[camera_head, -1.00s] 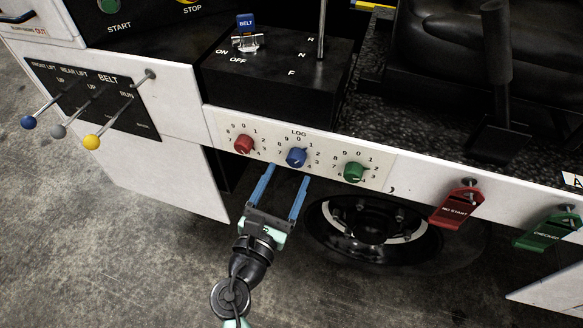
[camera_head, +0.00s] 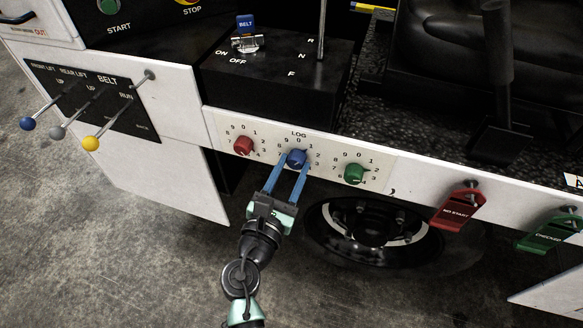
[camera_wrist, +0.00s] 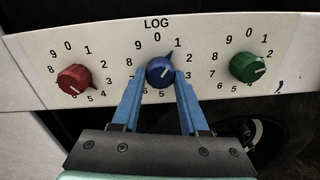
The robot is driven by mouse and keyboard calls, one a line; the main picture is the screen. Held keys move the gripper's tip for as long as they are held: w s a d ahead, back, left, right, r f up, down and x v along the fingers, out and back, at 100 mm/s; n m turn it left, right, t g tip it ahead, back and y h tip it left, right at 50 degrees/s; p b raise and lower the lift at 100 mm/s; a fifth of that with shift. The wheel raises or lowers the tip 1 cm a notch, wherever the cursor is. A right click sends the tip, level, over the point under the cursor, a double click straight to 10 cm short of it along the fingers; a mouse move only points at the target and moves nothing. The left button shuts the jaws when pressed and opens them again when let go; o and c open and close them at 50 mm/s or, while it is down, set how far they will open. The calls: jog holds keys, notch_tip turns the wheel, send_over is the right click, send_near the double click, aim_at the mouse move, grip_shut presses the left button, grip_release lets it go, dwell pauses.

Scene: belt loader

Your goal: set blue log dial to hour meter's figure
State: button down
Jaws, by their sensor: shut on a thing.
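The blue log dial (camera_head: 297,158) is the middle of three knobs on the white LOG panel (camera_head: 222,122). In the wrist view the blue dial (camera_wrist: 160,71) sits between my two blue fingers, with a finger on each side of it. My gripper (camera_head: 289,173) is shut on this dial; it also shows in the wrist view (camera_wrist: 160,85). The dial's pointed edge seems to face up and right, near the 1, but it is small and I cannot be sure. The fingers cover part of the lower figures. The hour meter is not seen in these views.
A red dial (camera_wrist: 74,79) is close on the left and a green dial (camera_wrist: 247,66) close on the right. A red NO START tag (camera_head: 457,207) and a green tag (camera_head: 549,232) hang further right. Ball-ended levers (camera_head: 91,143) stick out at the left.

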jog(key=shift+m, duration=0.4)
